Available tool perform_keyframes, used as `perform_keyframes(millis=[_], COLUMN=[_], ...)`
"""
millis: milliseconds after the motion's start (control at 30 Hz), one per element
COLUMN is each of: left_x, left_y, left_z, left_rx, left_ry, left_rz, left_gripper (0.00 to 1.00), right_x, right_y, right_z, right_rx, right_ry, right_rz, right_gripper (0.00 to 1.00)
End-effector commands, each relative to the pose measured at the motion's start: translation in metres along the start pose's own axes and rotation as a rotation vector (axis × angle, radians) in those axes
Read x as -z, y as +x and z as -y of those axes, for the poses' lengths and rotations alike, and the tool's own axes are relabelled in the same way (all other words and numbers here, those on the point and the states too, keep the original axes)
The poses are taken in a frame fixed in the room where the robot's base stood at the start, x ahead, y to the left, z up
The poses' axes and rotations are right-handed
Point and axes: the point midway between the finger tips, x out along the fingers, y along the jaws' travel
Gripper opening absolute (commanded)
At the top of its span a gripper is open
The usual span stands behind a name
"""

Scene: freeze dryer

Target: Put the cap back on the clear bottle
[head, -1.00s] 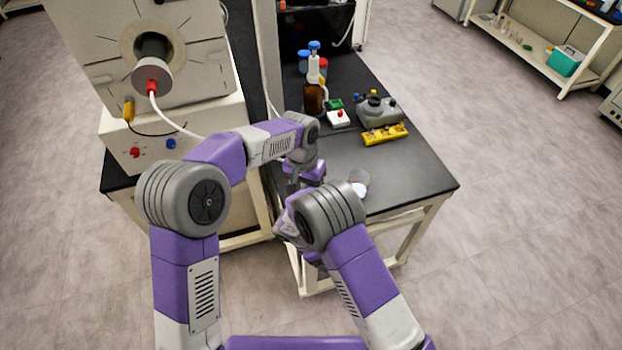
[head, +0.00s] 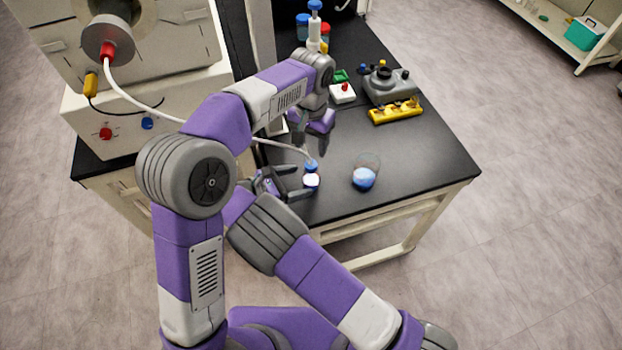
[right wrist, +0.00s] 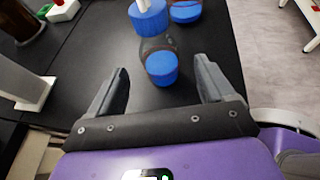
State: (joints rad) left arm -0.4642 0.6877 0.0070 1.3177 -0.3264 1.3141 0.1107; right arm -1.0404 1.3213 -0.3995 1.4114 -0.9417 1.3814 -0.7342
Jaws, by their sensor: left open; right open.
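The clear bottle (head: 311,181) stands on the black bench with pale bluish contents in its lower part. The blue cap (head: 311,165) is at its mouth, with a white tube leading to it; I cannot tell if it is fully seated. In the right wrist view the cap (right wrist: 148,18) shows above the clear bottle (right wrist: 162,67), which holds blue contents. My right gripper (head: 297,183) is open, with its fingers reaching toward the bottle from the left, one on each side in the wrist view. My left gripper (head: 311,138) is open and empty, just behind and above the cap.
A clear beaker (head: 367,172) with blue contents stands right of the bottle. A yellow rack (head: 396,111), a grey device (head: 388,85) and a red-and-white box (head: 342,93) sit farther back. The bench front right is clear.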

Motion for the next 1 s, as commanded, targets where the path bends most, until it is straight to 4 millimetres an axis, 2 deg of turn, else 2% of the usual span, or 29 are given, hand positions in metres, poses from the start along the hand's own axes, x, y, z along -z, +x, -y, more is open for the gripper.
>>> perform_keyframes(millis=[267, 700, 1000], left_x=[0.000, 0.000, 0.000], left_y=[-0.001, -0.001, -0.001], left_z=[0.000, 0.000, 0.000], left_rx=[0.000, 0.000, 0.000], left_ry=[0.000, 0.000, 0.000], left_rz=[0.000, 0.000, 0.000], left_gripper=[0.57, 0.57, 0.57], right_x=[-0.001, 0.000, 0.000], right_y=[0.004, 0.063, 0.076], right_z=[0.000, 0.001, 0.000], right_rx=[0.002, 0.003, 0.000], right_ry=[0.000, 0.000, 0.001], right_rz=[-0.001, -0.001, -0.002], right_gripper=[0.82, 0.82, 0.82])
